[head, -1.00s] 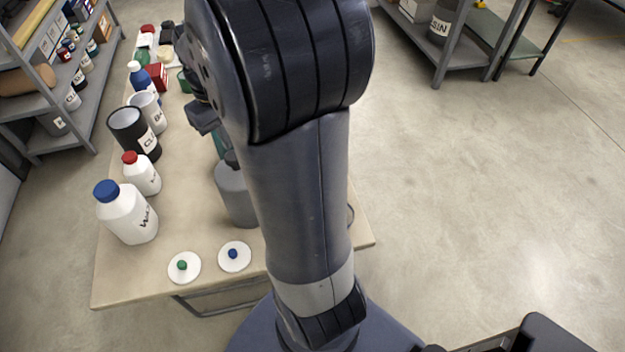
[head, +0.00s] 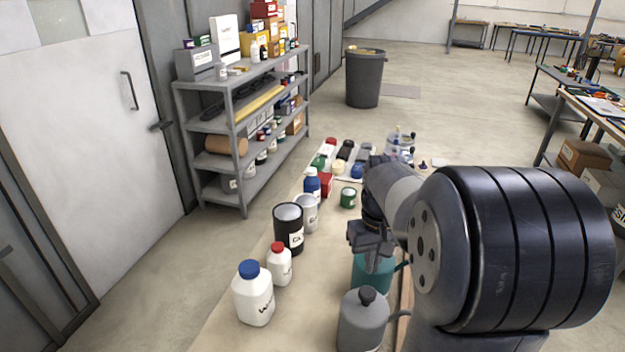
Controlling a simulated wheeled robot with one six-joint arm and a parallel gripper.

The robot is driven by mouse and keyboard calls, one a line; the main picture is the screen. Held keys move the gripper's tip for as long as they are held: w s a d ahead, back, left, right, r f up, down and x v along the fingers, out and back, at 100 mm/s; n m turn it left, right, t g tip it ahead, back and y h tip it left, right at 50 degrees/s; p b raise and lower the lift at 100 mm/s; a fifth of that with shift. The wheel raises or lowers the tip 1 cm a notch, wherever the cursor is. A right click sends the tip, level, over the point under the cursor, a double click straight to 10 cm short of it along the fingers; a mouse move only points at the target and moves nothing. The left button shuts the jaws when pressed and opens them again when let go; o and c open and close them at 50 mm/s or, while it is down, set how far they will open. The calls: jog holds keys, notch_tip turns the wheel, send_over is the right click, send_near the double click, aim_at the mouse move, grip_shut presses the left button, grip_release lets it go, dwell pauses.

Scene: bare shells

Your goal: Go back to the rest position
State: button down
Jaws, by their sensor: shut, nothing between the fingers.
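My gripper (head: 372,246) is in the head view, over the right part of the table (head: 236,318), above a teal can (head: 372,272). Its fingers are shut with nothing seen between them. My arm's large dark joint fills the lower right of the view and hides the table's right side. A grey can with a black cap (head: 362,322) stands below and in front of the gripper, apart from it.
Along the table's left stand a white bottle with blue cap (head: 253,295), a smaller red-capped bottle (head: 279,265), a black container (head: 288,230) and a blue bottle (head: 312,184). A grey shelf (head: 242,125) and a bin (head: 365,78) stand behind. Open floor lies beyond.

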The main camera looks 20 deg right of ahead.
aim_at(368, 291)
jog(key=shift+f+b, duration=2.95)
jog(key=shift+f, duration=0.45)
